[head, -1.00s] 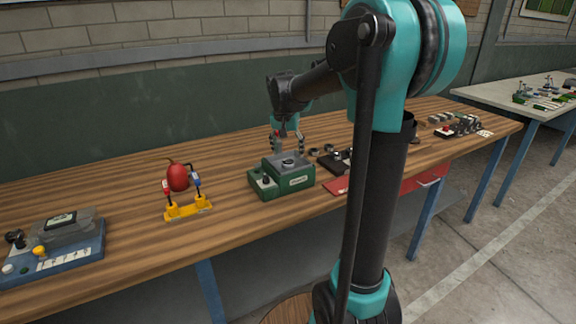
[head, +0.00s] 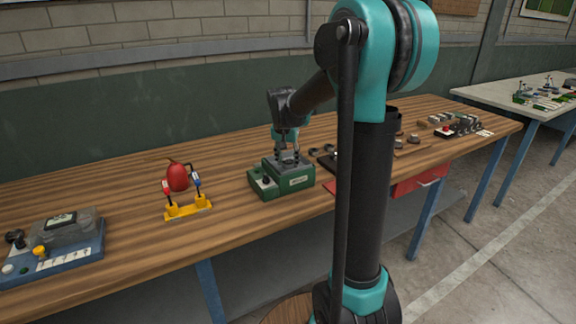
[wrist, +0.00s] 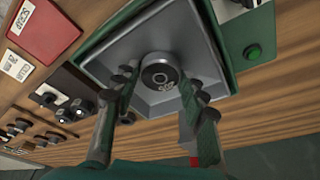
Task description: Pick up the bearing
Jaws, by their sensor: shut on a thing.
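The device (head: 290,182) stands on the wooden bench in the head view. My gripper (head: 287,160) points down into the tray from above. In the wrist view my gripper (wrist: 158,82) has one finger on each side of the bearing and is shut on it. The bearing still appears low in the tray; I cannot tell whether it touches the tray floor. In the head view the fingers hide it.
A yellow stand (head: 188,209) with a red rounded object (head: 178,178) is left of the device. A blue instrument (head: 55,255) sits farther left. Bare bench lies between the stand and blue instrument.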

